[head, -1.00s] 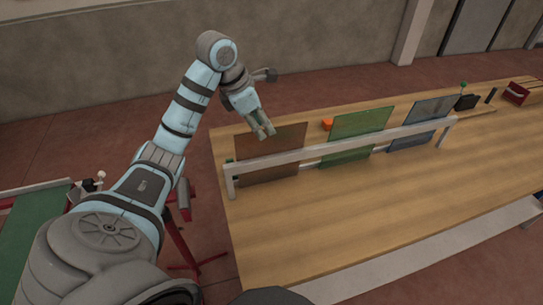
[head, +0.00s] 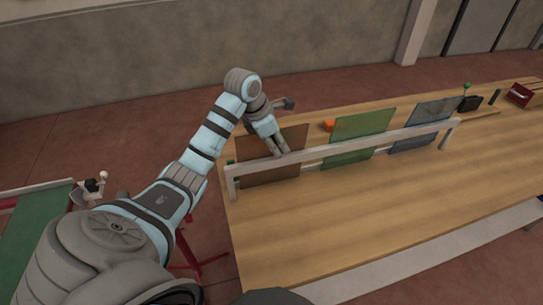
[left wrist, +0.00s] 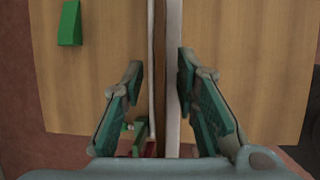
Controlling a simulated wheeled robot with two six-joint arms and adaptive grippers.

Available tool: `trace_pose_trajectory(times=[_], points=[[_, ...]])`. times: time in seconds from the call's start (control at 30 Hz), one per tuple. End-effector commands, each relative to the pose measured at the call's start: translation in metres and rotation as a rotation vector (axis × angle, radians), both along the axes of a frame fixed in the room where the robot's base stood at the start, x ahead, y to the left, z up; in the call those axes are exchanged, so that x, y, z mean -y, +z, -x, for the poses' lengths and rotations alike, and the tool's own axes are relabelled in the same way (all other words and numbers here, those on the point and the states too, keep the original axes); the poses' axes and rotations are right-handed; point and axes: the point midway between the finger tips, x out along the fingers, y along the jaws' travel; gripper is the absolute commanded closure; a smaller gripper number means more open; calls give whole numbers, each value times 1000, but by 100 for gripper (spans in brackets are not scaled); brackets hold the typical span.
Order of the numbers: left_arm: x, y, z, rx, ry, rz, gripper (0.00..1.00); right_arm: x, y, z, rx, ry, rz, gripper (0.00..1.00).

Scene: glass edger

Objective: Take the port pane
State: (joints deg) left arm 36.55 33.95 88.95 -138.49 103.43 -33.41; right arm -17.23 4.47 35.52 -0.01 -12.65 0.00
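A brown-red see-through pane (head: 262,172), which I take for the port pane, stands upright at the left end of a pale rack rail (head: 340,150) on the wooden table. My left gripper (head: 278,153) is at the upper right part of this pane, pointing down. In the left wrist view its two fingers (left wrist: 159,62) are spread apart. A thin upright edge (left wrist: 151,75), likely the pane seen edge-on, and the pale rail (left wrist: 173,75) lie in the gap between the fingers. I see no finger closed on the pane. My right gripper is not in view.
A green pane (head: 357,136) and a blue-grey pane (head: 424,124) stand farther right along the rail. An orange block (head: 328,125) is behind them. A dark box (head: 468,103) and a red box (head: 519,95) lie at the far right. The table front (head: 370,220) is clear.

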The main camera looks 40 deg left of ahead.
Motion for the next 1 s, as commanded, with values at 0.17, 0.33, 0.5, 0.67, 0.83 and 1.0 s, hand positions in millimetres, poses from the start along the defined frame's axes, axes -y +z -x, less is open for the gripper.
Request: trace_pose_trajectory(times=[0.17,0.33,0.5,0.67,0.83,1.0], points=[[0,-3,0,0,0,0,72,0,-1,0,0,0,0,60],[0,-3,0,0,0,0,72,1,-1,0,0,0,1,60],[0,-3,0,0,0,0,84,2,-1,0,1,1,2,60],[0,-3,0,0,0,0,100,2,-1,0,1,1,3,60],[0,-3,0,-1,0,1,100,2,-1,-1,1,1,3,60],[0,-2,0,2,0,0,100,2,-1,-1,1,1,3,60]])
